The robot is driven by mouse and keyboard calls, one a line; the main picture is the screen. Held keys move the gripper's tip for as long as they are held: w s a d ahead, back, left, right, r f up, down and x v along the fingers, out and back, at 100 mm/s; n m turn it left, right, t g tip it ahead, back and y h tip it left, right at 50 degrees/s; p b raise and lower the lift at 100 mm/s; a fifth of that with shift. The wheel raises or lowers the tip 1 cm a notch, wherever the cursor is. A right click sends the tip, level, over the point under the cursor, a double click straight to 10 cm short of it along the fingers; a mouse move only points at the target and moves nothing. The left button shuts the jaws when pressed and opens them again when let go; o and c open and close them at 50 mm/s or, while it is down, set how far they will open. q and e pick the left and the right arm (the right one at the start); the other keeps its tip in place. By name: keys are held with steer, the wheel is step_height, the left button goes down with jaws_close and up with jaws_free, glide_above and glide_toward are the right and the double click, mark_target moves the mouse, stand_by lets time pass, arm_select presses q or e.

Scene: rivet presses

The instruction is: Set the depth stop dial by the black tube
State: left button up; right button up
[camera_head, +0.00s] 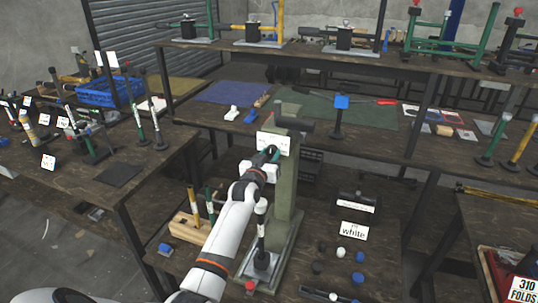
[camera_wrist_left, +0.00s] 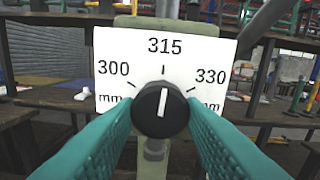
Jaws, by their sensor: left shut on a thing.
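The depth stop dial is a round black knob with a white pointer line (camera_wrist_left: 161,110), in front of a white scale card (camera_wrist_left: 165,60) marked 300, 315 and 330 mm. The pointer is nearly upright, leaning slightly right, towards 315. My left gripper (camera_head: 270,153) has its teal fingers on both sides of the knob, shut on it. The card (camera_head: 273,143) is on a grey-green press column (camera_head: 288,190). A short black cylinder (camera_head: 293,126) sticks out to the right near the column top; I cannot tell if it is the black tube. My right gripper is not in view.
A "white" label (camera_head: 354,230) stands on the bench right of the press, near several small black, white and blue pieces. A "310 FOLDS" sign (camera_head: 523,290) is at the lower right. A wooden block (camera_head: 186,226) lies left of the press. Shelves with more presses stand behind.

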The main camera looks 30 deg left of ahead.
arm_select(q)
steer(key=shift+n, duration=0.4)
steer(key=o, duration=1)
steer(key=shift+s, duration=0.1)
steer(key=v, duration=1.2)
steer(key=shift+b, duration=0.35)
steer(key=shift+d, duration=0.1)
